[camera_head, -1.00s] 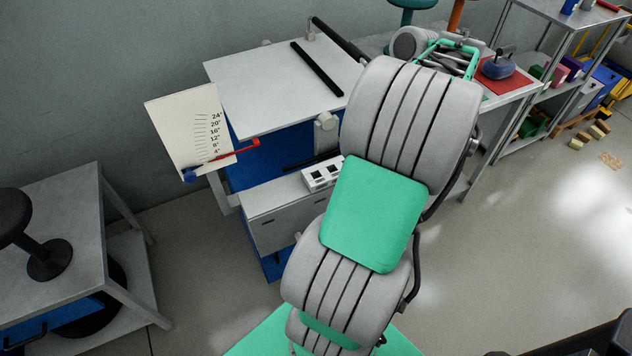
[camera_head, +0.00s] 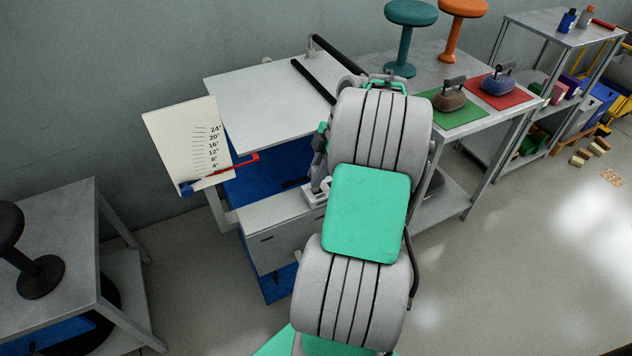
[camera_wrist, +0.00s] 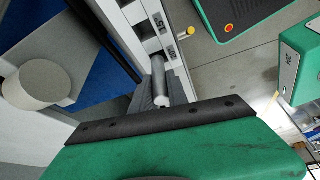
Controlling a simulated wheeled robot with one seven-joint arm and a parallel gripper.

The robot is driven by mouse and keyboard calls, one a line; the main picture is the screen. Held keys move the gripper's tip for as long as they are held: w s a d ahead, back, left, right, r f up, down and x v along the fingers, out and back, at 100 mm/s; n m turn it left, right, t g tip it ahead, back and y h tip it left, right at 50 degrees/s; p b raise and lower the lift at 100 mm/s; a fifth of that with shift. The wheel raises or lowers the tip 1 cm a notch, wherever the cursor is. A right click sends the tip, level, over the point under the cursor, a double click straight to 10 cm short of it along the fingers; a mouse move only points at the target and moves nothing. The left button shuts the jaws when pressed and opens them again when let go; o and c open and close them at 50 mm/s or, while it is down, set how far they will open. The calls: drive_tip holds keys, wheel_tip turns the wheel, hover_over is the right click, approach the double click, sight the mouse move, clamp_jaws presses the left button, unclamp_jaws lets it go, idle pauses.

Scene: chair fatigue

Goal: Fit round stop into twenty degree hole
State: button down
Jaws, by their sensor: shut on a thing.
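My gripper (camera_wrist: 160,88) is shut on the round stop, a plain grey cylinder (camera_wrist: 160,78) with a pale rounded end, held between ribbed finger pads. The twenty degree hole cannot be made out, nor whether the stop touches the block. In the head view, my gripper (camera_head: 319,163) is just above the white block (camera_head: 314,194) on the grey bench ledge. The stop is hidden there.
A round grey knob (camera_wrist: 35,85) is close to my gripper. Stones on green and red mats (camera_head: 505,92) occupy the right table.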

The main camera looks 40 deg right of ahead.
drive_tip(key=shift+s+a+f, duration=0.1)
drive_tip(key=shift+f, duration=0.55)
drive_tip(key=shift+s+a+f, duration=0.1)
drive_tip(key=shift+f, duration=0.5)
drive_tip(key=c, duration=1.7)
unclamp_jaws()
drive_tip(key=shift+f, duration=0.1)
drive_tip(key=o, duration=0.4)
drive_tip(key=shift+r, duration=0.2)
drive_tip(key=shift+d, duration=0.1)
drive_tip(key=shift+w, duration=0.1)
